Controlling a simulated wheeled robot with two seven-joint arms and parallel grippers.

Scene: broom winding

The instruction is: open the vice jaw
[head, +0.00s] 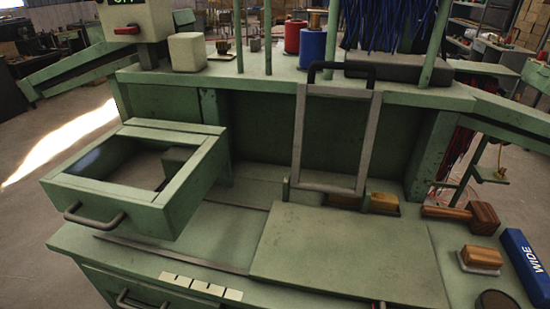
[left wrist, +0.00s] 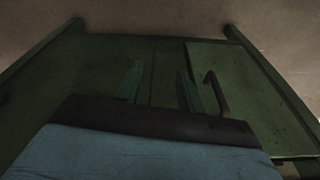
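I cannot pick out the vice jaw with certainty. A grey upright frame (head: 369,140) with a black handle (head: 342,66) on top stands at the middle of the green bench in the head view. A flat green plate (head: 345,255) lies in front of it. My left gripper (left wrist: 160,82) shows only in the left wrist view, where two green fingers stand apart with nothing visible between them. A dark bent handle (left wrist: 216,92) on a green surface is just right of the fingers. No gripper shows in the head view, and my right gripper is in neither view.
A green drawer (head: 190,197) with a grey handle juts out at left. A wooden mallet (head: 482,217), a wood-backed brush (head: 481,258) and a blue "WIDE" box (head: 527,265) lie at right. Red and blue spools (head: 312,50) stand on the back shelf.

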